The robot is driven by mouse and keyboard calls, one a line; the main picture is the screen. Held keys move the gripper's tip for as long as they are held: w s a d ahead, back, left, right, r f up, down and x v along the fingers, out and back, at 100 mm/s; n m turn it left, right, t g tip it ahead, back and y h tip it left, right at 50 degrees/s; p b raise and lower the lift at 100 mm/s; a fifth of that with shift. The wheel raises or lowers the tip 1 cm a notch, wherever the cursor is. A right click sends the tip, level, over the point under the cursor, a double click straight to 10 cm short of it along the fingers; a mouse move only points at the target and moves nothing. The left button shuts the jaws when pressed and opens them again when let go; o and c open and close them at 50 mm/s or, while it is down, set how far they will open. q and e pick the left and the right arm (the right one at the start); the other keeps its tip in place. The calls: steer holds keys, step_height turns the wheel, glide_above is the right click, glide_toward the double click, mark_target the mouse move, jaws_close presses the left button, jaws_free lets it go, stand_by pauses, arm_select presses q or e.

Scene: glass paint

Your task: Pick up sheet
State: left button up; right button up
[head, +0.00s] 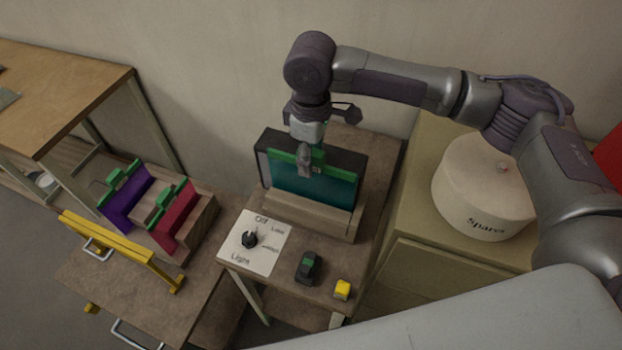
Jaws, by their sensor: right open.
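A teal sheet (312,189) stands upright against a dark panel (264,160) in a wooden holder (306,211), with a green strip (284,157) along its top. A purple sheet (124,205) and a red sheet (178,222) stand in a wooden rack (203,213) at the left, each with a green grip on top. My right gripper (306,164) is open and points down at the teal sheet's top strip. It hides the middle of that strip, and I cannot tell whether it touches. My left gripper is not in view.
A light panel with a knob (249,239), a dark green-topped block (308,266) and a yellow block (342,289) are in front of the holder. A round "Spares" container (478,195) stands on the cabinet at the right.

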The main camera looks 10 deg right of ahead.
steer(key=shift+c, duration=1.4)
steer(key=c, duration=0.5)
jaws_close()
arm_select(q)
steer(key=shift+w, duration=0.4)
arm_select(e)
steer(key=shift+r, duration=0.1)
steer(key=shift+r, duration=0.1)
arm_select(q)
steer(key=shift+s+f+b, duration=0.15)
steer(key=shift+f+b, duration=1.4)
arm_select(e)
step_height(320, 180, up, 18)
